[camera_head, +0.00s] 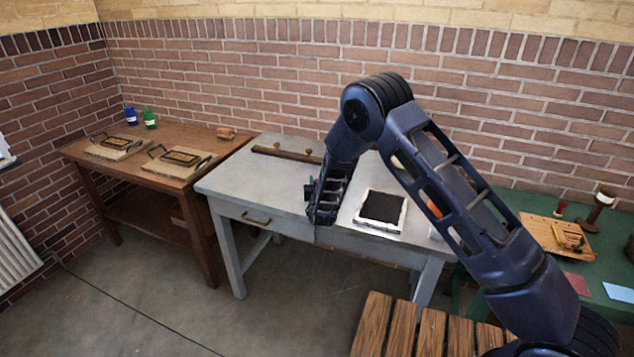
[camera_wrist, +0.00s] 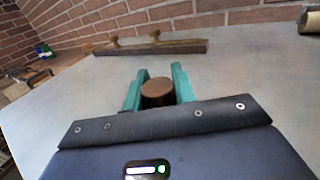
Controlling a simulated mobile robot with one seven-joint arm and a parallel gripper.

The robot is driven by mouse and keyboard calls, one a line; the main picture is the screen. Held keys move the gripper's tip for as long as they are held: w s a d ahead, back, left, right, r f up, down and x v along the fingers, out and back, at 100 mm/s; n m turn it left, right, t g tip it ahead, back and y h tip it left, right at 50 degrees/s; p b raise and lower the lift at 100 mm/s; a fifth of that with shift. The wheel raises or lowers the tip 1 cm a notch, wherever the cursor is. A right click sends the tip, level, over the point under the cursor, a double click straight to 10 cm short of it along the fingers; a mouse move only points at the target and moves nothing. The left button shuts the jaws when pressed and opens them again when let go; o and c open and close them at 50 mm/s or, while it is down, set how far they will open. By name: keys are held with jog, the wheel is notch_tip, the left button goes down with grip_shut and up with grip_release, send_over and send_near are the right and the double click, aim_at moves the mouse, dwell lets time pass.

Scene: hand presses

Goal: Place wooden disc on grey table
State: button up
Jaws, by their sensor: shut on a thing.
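The wooden disc (camera_wrist: 158,90) is brown and round, and shows between the two green fingers of my gripper (camera_wrist: 157,88) in the wrist view. My gripper is shut on it. The grey table (camera_head: 240,185) stands in the middle of the head view, with a drawer in its front. My gripper and the disc are over this table; whether the disc touches the top I cannot tell. In the head view my arm hides the disc.
A wooden bar with knobs (camera_head: 287,154) lies at the table's back; it also shows in the wrist view (camera_wrist: 150,48). A white-framed dark pad (camera_head: 383,207) lies right of my gripper. A brown table (camera_head: 215,142) stands left, a green table (camera_head: 598,253) right. The grey top's left part is clear.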

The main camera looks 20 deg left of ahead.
jog(key=shift+f, duration=0.15)
jog(key=o, duration=1)
jog(key=v, duration=1.2)
